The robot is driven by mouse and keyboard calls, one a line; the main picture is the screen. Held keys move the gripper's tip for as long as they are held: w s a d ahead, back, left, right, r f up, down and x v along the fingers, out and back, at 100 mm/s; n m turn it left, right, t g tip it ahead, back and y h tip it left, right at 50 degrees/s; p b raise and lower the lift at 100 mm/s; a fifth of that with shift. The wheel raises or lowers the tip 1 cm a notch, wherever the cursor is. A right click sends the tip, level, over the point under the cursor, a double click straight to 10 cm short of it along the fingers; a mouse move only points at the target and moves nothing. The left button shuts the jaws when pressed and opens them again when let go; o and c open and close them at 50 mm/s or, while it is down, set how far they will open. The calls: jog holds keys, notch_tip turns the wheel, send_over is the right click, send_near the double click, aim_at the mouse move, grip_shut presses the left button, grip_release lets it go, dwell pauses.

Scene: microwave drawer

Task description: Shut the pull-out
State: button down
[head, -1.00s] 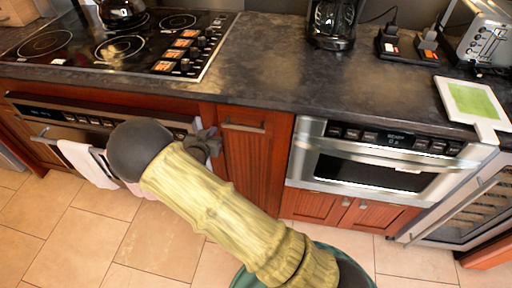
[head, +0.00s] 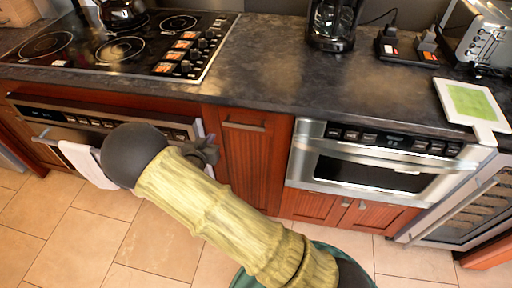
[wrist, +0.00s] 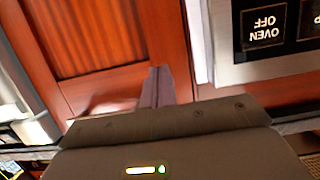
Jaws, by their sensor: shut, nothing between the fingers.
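The pull-out is the stainless steel microwave drawer (head: 385,170), set under the counter at the right in the head view. It has a dark window and a bar handle. Its front seems to stand slightly forward of the control panel above, but I cannot tell how far. My gripper (head: 207,152) is mostly hidden behind my arm in the head view, in front of the oven's right end and left of the drawer. In the wrist view my gripper (wrist: 157,85) is shut and empty, its fingers together in front of red-brown wood. It is apart from the drawer.
The oven (head: 110,120) with a hanging white towel (head: 85,163) is at the left. A narrow wooden cabinet (head: 248,160) stands between oven and microwave. A glass-fronted cooler (head: 470,205) is at the far right. The tiled floor (head: 150,245) in front is clear.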

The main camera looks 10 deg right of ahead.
jog(key=s+a+p, duration=0.1)
jog(key=s+a, duration=0.1)
jog(key=s, duration=0.4)
jog(key=shift+a, duration=0.15)
dwell(0.6)
jog(key=w+d+r+g+y, duration=0.1)
jog(key=d+r+g+y, duration=0.1)
jog(key=d+g, duration=0.25)
jog(key=s+d+r+n+g+y, duration=0.25)
jog(key=s+d+r, duration=0.35)
jog(key=s+d, duration=0.4)
jog(key=s+d+r+n+g+y, duration=0.15)
jog(key=s+d+r+g, duration=0.3)
jog(key=s+d, duration=0.5)
notch_tip(320, 180, up, 17)
jog(key=h+p, duration=0.1)
jog(key=p, duration=1.5)
jog(key=shift+w+a+p, duration=0.2)
jog(key=shift+w+p, duration=0.2)
jog(key=shift+w, duration=0.05)
jog(key=shift+f, duration=0.1)
